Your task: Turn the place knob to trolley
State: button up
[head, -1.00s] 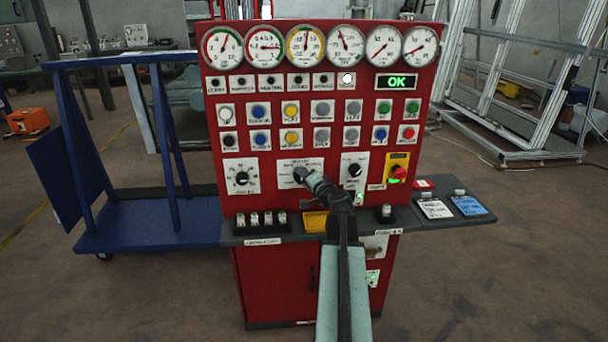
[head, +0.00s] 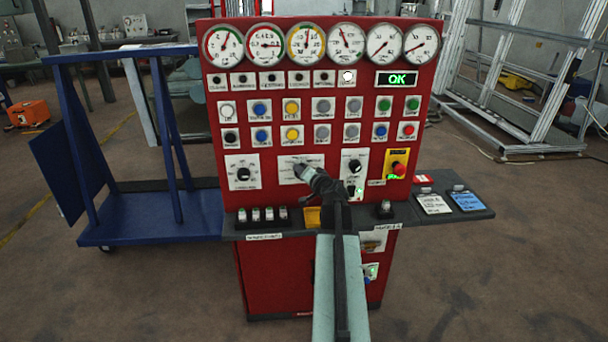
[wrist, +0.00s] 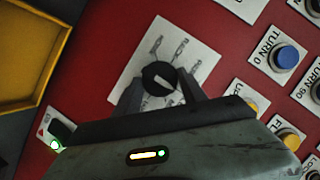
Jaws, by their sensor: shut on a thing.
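The place knob is the black knob (wrist: 158,72) at the middle of a white label plate (wrist: 128,85) on the red panel; in the head view its plate (head: 285,172) is in the lower middle of the panel. A white pointer mark shows on the knob in the wrist view, tilted in the picture toward the lower right. Printed position labels surround it, too blurred to read surely. My gripper (wrist: 160,86) is shut on the knob, one finger on each side. In the head view my gripper (head: 305,173) hides most of the knob.
Two more black knobs flank it, left (head: 243,174) and right (head: 354,165). A red emergency button (head: 399,169) is farther right. Rows of push buttons and gauges sit above; a shelf (head: 300,231) with switches juts out below. A blue trolley (head: 150,220) stands at left.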

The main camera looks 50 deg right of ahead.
jog(key=o, duration=1.4)
jog(key=shift+c, duration=0.2)
jog(key=p+v, duration=0.2)
jog(key=v, duration=0.5)
jog(key=shift+s+a, duration=0.2)
jog(key=shift+s, duration=0.15)
